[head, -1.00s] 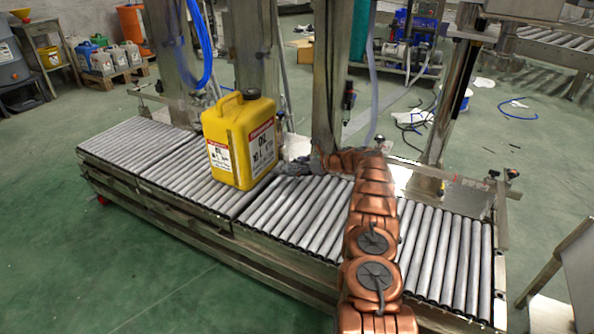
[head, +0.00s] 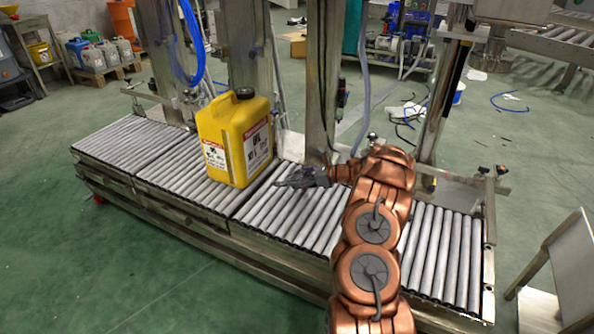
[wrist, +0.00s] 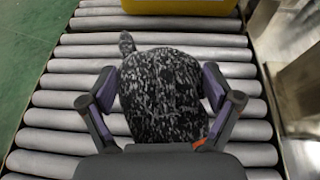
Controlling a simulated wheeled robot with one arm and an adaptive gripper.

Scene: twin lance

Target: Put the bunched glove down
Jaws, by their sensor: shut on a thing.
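The bunched glove (wrist: 162,92), a black and grey speckled bundle, sits between the two fingers of my gripper (wrist: 160,84) in the wrist view. A narrow dark end of it sticks out past the fingers, toward the yellow jug. My gripper is shut on the glove, over the conveyor rollers. In the head view my gripper (head: 298,178) is low over the rollers, to the right of the jug. The glove cannot be made out clearly there. Whether its underside touches the rollers cannot be told.
A yellow jug (head: 235,140) stands upright on the roller conveyor (head: 110,158), left of my gripper. Its lower edge (wrist: 180,5) shows atop the wrist view. Steel posts rise behind the conveyor. Bare rollers lie around the glove and at the conveyor's left.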

